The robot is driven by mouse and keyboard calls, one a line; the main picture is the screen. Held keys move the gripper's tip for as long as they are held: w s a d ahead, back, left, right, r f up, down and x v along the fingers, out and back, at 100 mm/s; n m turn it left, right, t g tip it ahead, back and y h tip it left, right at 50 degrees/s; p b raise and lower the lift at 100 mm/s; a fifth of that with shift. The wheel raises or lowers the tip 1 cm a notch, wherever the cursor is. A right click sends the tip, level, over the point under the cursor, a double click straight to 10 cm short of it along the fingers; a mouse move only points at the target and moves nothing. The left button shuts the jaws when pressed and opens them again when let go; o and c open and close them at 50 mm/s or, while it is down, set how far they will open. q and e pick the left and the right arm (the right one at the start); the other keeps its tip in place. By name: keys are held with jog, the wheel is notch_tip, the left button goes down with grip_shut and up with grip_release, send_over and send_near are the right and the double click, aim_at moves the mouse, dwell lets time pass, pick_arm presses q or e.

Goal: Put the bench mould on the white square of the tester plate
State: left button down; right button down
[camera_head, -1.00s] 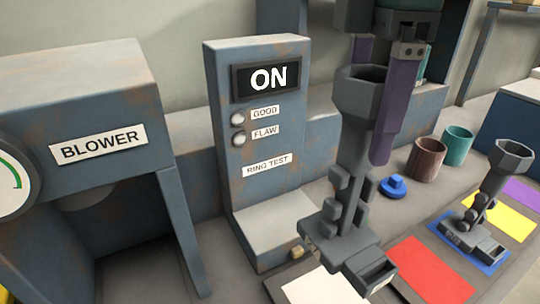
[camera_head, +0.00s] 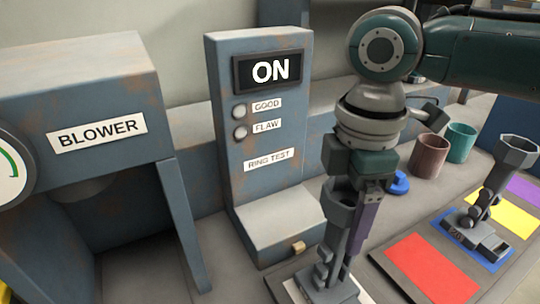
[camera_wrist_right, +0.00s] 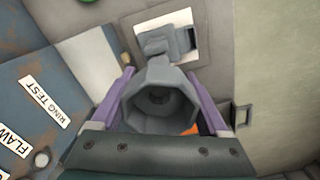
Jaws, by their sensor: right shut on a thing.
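My right gripper (camera_head: 352,208), with purple fingers, is shut on a grey mould with an octagonal cup, a narrow stem and a flat base (camera_head: 332,250). The mould is upright. In the right wrist view its cup (camera_wrist_right: 158,103) sits between the two purple fingers, and its base lies over the white square (camera_wrist_right: 193,22). The white square shows around the base in the head view too (camera_head: 359,290). I cannot tell whether the base touches it. A similar grey mould (camera_head: 497,185) stands upright on the blue square at the right. My left gripper is out of view.
The ring test box (camera_head: 262,140), its display reading ON, stands just left of the held mould. The blower (camera_head: 95,120) is further left. A red square (camera_head: 432,268) lies right of the mould. Brown (camera_head: 429,156) and teal (camera_head: 459,142) cups and a blue knobbed piece (camera_head: 398,183) stand behind.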

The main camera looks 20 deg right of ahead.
jog(key=shift+f, duration=0.1)
grip_release()
notch_tip(320, 180, up, 12)
jog(key=p, duration=0.1)
jog(key=shift+r, duration=0.2)
dwell(0.3)
